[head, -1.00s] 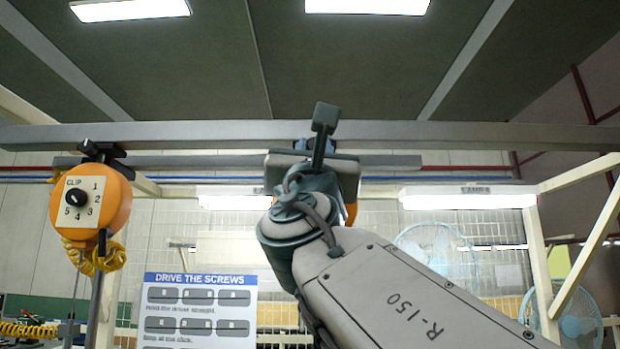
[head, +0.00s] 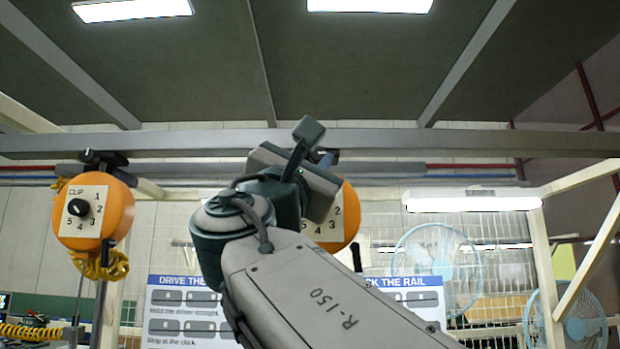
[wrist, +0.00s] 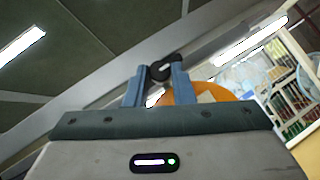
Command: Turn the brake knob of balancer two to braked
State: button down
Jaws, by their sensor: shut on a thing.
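An orange balancer (head: 348,218) hangs below the overhead rail, partly behind my wrist. Part of its pale number plate (head: 326,221) shows. In the wrist view the orange body (wrist: 184,94) lies just beyond my fingers. My gripper (wrist: 158,78) has its two blue fingers closed around a black knob (wrist: 164,66) at the top of this balancer. The wrist is rolled, so the scene looks tilted in the wrist view. In the head view the knob and most of the fingers are hidden behind my wrist. I cannot read a brake mark.
Another orange balancer (head: 93,222) with a dial plate and a black top knob (head: 103,158) hangs at the left. The grey rail (head: 440,142) runs across above. Instruction boards (head: 405,283) and fans (head: 585,318) stand behind. A cream frame post (head: 545,265) is at the right.

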jog(key=c, duration=1.2)
grip_release()
jog(key=shift+c, duration=0.2)
jog(key=shift+s+a+f+b, duration=0.15)
jog(key=shift+s+f+b, duration=0.15)
jog(key=shift+f+b, duration=0.1)
jog(key=b+v, duration=0.4)
jog(key=v, duration=0.8)
jog(key=shift+s+a+f+b, duration=0.15)
jog(key=shift+s+b, duration=0.15)
jog(key=shift+s, duration=0.05)
